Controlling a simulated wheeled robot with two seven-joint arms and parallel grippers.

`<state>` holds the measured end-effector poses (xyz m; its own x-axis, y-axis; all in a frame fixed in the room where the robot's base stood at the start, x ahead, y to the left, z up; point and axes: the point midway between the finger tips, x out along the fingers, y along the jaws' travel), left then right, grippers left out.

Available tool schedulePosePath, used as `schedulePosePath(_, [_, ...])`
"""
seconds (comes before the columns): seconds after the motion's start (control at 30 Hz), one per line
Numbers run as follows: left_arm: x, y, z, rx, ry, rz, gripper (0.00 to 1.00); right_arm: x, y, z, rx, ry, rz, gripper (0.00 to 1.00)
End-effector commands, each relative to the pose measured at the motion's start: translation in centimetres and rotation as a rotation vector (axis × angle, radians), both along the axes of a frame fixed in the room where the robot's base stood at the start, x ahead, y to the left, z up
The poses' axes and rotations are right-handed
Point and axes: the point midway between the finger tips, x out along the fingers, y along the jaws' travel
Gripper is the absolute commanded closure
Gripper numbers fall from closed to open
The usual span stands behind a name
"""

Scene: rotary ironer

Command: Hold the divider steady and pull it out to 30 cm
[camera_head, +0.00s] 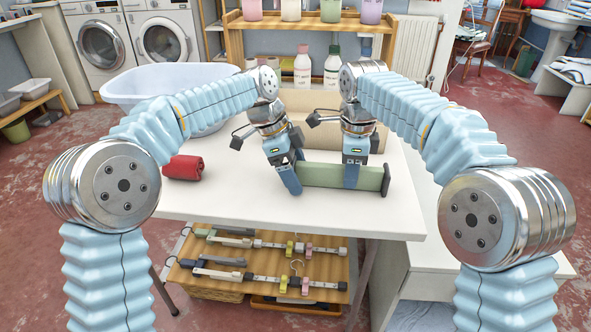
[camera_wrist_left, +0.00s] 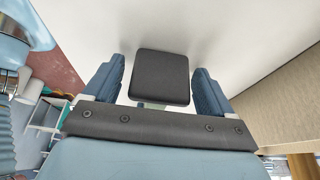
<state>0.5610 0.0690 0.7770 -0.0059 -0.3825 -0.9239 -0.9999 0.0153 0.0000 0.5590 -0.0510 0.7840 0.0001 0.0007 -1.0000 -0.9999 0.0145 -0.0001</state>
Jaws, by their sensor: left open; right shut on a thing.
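The divider (camera_head: 325,175) is a pale green bar lying across the white table, with a wider upright plate at its right end. My right gripper (camera_head: 351,183) is shut on the bar, left of that plate. My left gripper (camera_head: 290,188) points down at the bar's left end. In the left wrist view its two blue fingers stand apart, with a dark square pad (camera_wrist_left: 160,77) between them. The pad seems to be the divider's end; gaps show on both sides of it. The fingers hide part of the bar in the head view.
A red rolled cloth (camera_head: 183,167) lies on the white table (camera_head: 230,200) to the left. A pale blue basin (camera_head: 150,85) stands behind it. A beige box (camera_head: 297,105) is behind the grippers. The table's front is clear. Hangers with clips lie on a shelf (camera_head: 230,270) below.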

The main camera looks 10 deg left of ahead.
Motion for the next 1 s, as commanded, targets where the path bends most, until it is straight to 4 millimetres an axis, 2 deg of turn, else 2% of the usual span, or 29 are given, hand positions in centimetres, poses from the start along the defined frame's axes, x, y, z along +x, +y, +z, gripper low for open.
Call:
schedulePosePath(0.07, [0.0,0.0,0.0,0.000,0.000,0.000,0.18,0.0,0.0,0.0,0.000,0.000,0.000,1.00])
schedulePosePath(0.53, [0.0,0.0,0.1,0.000,0.000,0.000,0.90,0.0,0.0,0.0,0.000,0.000,0.000,1.00])
schedulePosePath(0.67, [0.1,0.5,0.1,0.000,0.000,0.002,0.92,0.0,0.0,0.0,0.000,0.000,0.000,1.00])
schedulePosePath(1.0, [0.2,7.2,0.1,0.000,-0.001,0.006,0.92,0.0,0.0,0.0,-0.001,0.001,0.000,1.00])
